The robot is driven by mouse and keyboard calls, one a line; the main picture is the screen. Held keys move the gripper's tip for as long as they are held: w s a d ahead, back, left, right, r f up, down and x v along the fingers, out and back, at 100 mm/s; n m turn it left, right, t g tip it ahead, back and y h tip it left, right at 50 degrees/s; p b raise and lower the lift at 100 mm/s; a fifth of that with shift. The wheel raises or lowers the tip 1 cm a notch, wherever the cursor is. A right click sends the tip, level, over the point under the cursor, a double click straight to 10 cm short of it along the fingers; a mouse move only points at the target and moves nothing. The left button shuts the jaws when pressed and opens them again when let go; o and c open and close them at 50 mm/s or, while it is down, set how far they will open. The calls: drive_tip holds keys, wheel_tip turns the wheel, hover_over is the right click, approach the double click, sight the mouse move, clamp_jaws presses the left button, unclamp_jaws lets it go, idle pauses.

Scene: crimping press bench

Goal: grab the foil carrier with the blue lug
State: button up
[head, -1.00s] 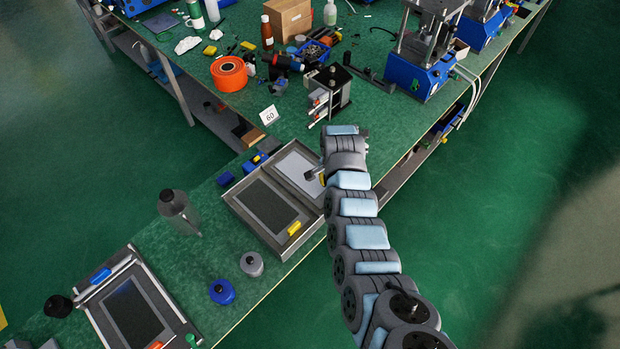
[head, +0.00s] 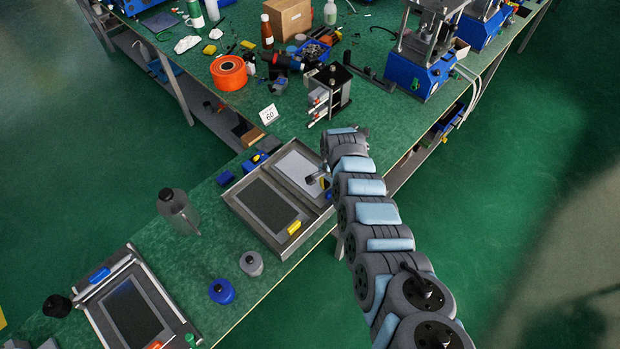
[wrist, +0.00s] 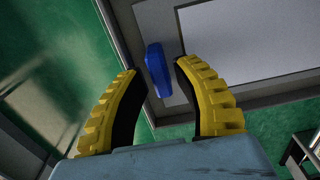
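The foil carrier (head: 296,165) is a flat pale grey panel lying in the right half of a grey metal tray. In the wrist view, its pale panel (wrist: 235,40) shows with the blue lug (wrist: 158,70) at its edge. My gripper (wrist: 156,67) is open, with its yellow-backed, dark-padded fingers on either side of the lug. Gaps show between the lug and the fingers; contact is not visible.
The same tray holds a dark panel with a yellow lug (head: 294,228). A second frame with a dark panel (head: 133,312) lies lower left. A grey bottle (head: 178,210) and blue pot (head: 222,291) stand nearby. A black stand (head: 332,88) is behind my gripper.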

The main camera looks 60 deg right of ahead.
drive_tip(key=shift+f, duration=0.6)
clamp_jaws()
